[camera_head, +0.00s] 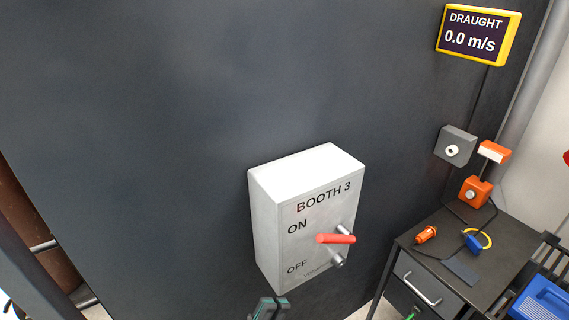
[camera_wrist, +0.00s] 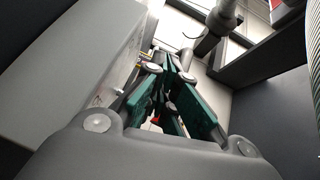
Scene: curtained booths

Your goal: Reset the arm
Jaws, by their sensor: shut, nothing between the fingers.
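My gripper (camera_head: 268,308) shows at the bottom edge of the head view, just below the switch box; most of my arm is out of that view. In the wrist view its green-padded fingers (camera_wrist: 172,115) are shut with nothing held. The light grey switch box (camera_head: 312,215) marked BOOTH 3, ON and OFF is on the dark wall. Its red-handled lever (camera_head: 336,239) sticks out near the ON mark. In the wrist view the box (camera_wrist: 85,65) fills the left side, beside the fingers and apparently apart from them.
A yellow-framed display (camera_head: 478,36) reads DRAUGHT 0.0 m/s. A dark table (camera_head: 490,232) at the right bears an orange plug (camera_head: 426,234) and a blue clamp-like item (camera_head: 474,243). A blue crate (camera_head: 543,300) is at the lower right. The wall left of the box is bare.

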